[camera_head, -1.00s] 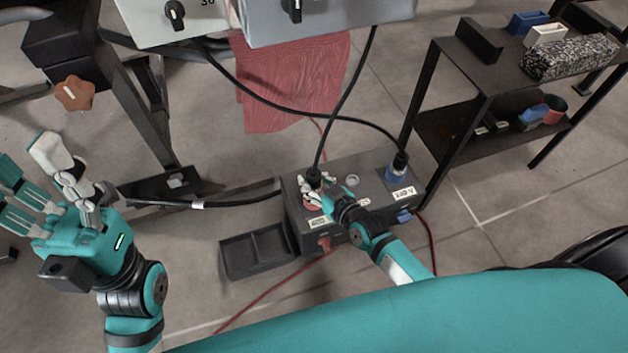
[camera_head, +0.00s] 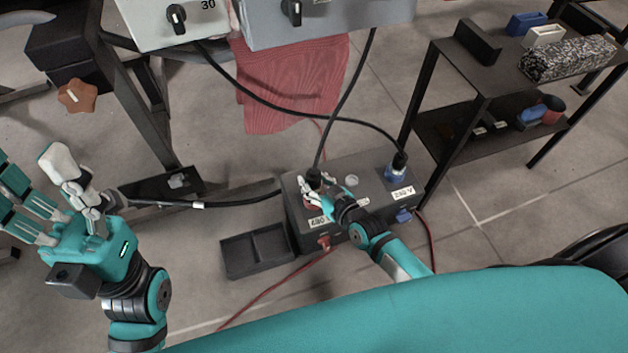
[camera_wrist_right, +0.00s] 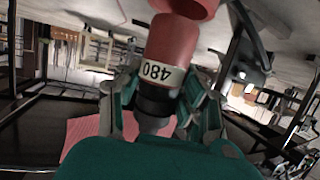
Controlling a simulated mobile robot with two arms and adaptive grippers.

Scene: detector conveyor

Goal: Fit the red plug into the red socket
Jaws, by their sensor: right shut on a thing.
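The red plug (camera_wrist_right: 170,50), with a white label reading 480, is held between the fingers of my right gripper in the right wrist view (camera_wrist_right: 160,95). A red ring-shaped part, seemingly the red socket (camera_wrist_right: 195,8), shows just beyond its end; I cannot tell whether they touch. In the head view my right gripper (camera_head: 318,187) is shut at the left part of the dark socket box (camera_head: 362,172). It hides most of the plug and socket, and a black cable rises from there. My left gripper (camera_head: 50,205) is open and empty at the far left, away from the box.
A blue plug (camera_head: 396,172) stands at the box's right end. A red connector (camera_head: 324,243) with a red cable is on its front. An empty black tray (camera_head: 257,252) lies left of the box. A black shelf (camera_head: 455,75) stands right; grey control boxes (camera_head: 330,20) are behind.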

